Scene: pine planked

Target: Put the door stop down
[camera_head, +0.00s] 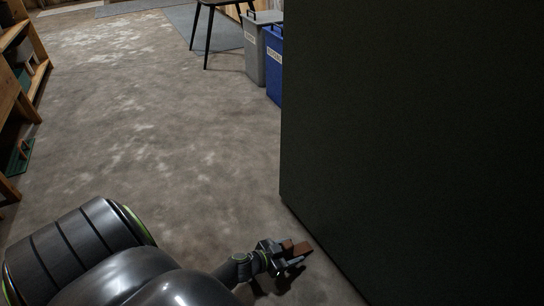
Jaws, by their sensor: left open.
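The door stop (298,247) is a small brown block low in the head view, near the bottom edge of a large dark upright panel. My left gripper (288,259) is at the door stop, with its fingers open around or beside it. I cannot tell whether the fingers touch it. The door stop appears at floor level, partly hidden by the gripper. My right gripper is not in view.
The dark panel (420,130) fills the right side. A blue bin (274,68) and a grey bin (256,50) stand behind its edge. A dark-legged stool (209,35) stands farther back. Wooden shelving (12,90) lines the left. The floor (150,130) between is clear.

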